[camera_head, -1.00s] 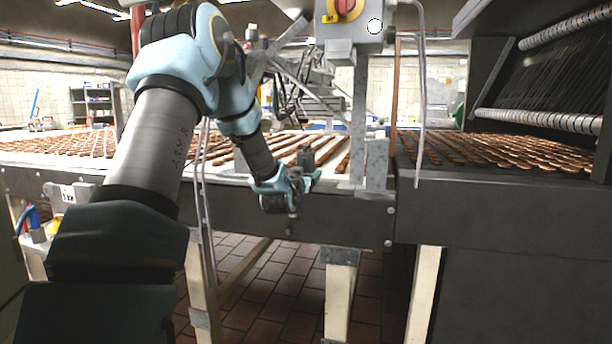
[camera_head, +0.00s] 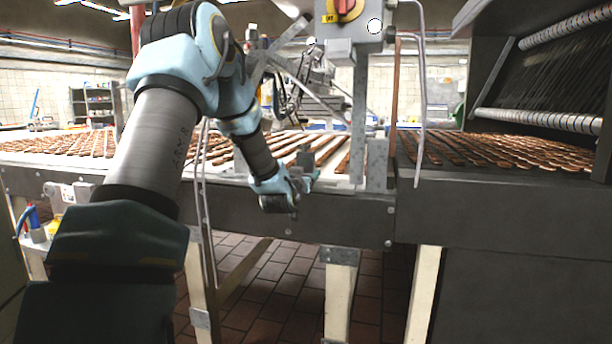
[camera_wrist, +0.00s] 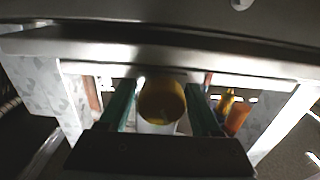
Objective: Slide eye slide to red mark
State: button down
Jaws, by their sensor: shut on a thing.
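My gripper (camera_head: 308,180) is at the conveyor's front edge in the head view, partly hidden by its own wrist. In the wrist view its two teal fingers (camera_wrist: 163,98) stand either side of a yellow round-ended part, which I take for the eye slide (camera_wrist: 162,102). The gripper is shut on it. A small grey block (camera_head: 304,158) stands just above the gripper in the head view; I cannot tell whether it belongs to the slide. Thin reddish strips show left (camera_wrist: 96,94) and right of the fingers in the wrist view; I cannot tell which is the red mark.
The conveyor (camera_head: 120,172) carries rows of brown bars behind the gripper. A grey post (camera_head: 357,120) and a switch box (camera_head: 352,35) stand right of it. A dark machine (camera_head: 500,215) fills the right. An orange object (camera_wrist: 237,118) shows in the wrist view.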

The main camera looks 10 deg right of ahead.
jog(key=w+a, duration=0.1)
jog(key=a, duration=0.1)
jog(key=w+a+b, duration=0.1)
jog(key=a, duration=0.1)
jog(key=shift+w, duration=0.1)
jog(key=shift+c, duration=1.2)
grip_release()
jog(key=b+v, duration=0.2)
jog(key=v, duration=0.9)
jog(key=shift+d, duration=0.15)
